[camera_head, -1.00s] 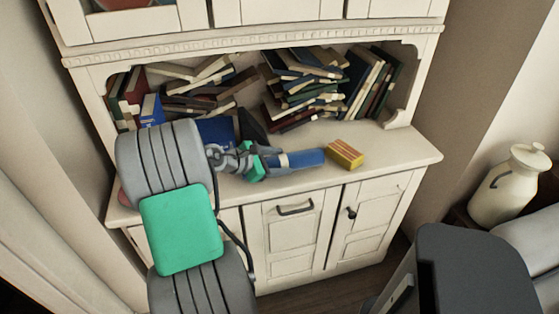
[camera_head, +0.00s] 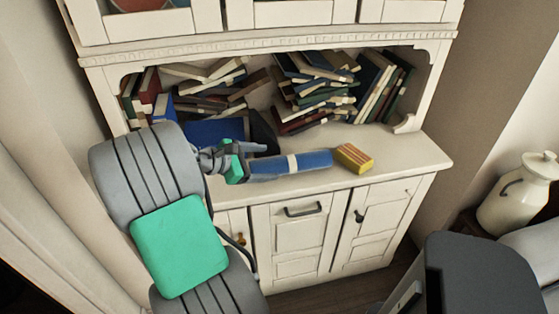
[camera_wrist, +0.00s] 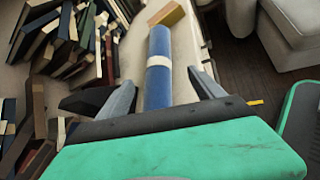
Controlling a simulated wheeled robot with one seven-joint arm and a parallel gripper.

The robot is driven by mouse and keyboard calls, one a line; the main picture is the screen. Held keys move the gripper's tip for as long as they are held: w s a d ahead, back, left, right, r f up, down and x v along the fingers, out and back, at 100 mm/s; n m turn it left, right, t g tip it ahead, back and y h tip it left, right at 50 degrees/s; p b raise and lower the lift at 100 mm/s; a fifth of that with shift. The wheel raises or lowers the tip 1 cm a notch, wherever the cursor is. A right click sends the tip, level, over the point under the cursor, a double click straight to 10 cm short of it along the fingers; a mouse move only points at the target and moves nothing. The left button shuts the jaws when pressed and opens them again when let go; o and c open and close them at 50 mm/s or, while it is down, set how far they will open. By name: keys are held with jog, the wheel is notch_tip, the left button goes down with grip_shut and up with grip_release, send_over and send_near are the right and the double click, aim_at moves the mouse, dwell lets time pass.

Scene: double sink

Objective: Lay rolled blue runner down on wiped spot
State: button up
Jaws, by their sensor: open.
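The rolled blue runner (camera_head: 308,161), with a pale band around its middle, lies on the cream counter (camera_head: 400,158) of the cabinet. It also shows in the wrist view (camera_wrist: 159,48), stretching away from my gripper. My gripper (camera_head: 255,159) is at the runner's left end, and in the wrist view its fingers (camera_wrist: 160,92) are spread wide, one on each side of the runner's near end. I see a gap between the fingers and the roll. The near tip of the runner is hidden behind the gripper body. No distinct wiped spot can be made out.
A yellow sponge-like block (camera_head: 354,157) lies just beyond the runner's right end. Heaps of books (camera_head: 310,90) fill the shelf behind. The counter's front edge runs close to the runner. Bare counter lies right of the yellow block.

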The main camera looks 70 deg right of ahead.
jog(key=w+a+t, duration=0.1)
jog(key=w+a, duration=0.1)
jog(key=w+a+t, duration=0.1)
jog(key=w, duration=0.2)
jog(key=w+a+m+t, duration=0.1)
jog(key=w+a, duration=0.1)
jog(key=shift+w+a+f, duration=0.3)
jog(key=shift+a+f, duration=0.05)
jog(key=shift+f, duration=0.05)
jog(key=w+a+f+m+t+y, duration=0.25)
jog(key=w+a, duration=0.25)
jog(key=a, duration=0.8)
jog(key=w+a+f+m+t+y, duration=0.1)
jog(key=w+a+t+y, duration=0.4)
jog(key=a, duration=0.7)
jog(key=s+a+y, duration=0.2)
jog(key=s+a, duration=0.2)
jog(key=a, duration=1.2)
notch_tip(320, 180, up, 10)
jog(key=w+p, duration=0.1)
jog(key=p, duration=0.6)
jog(key=shift+w+d+m+p, duration=0.25)
jog(key=shift+w+m+p, duration=0.05)
jog(key=shift+w+m, duration=0.15)
jog(key=shift+f, duration=0.1)
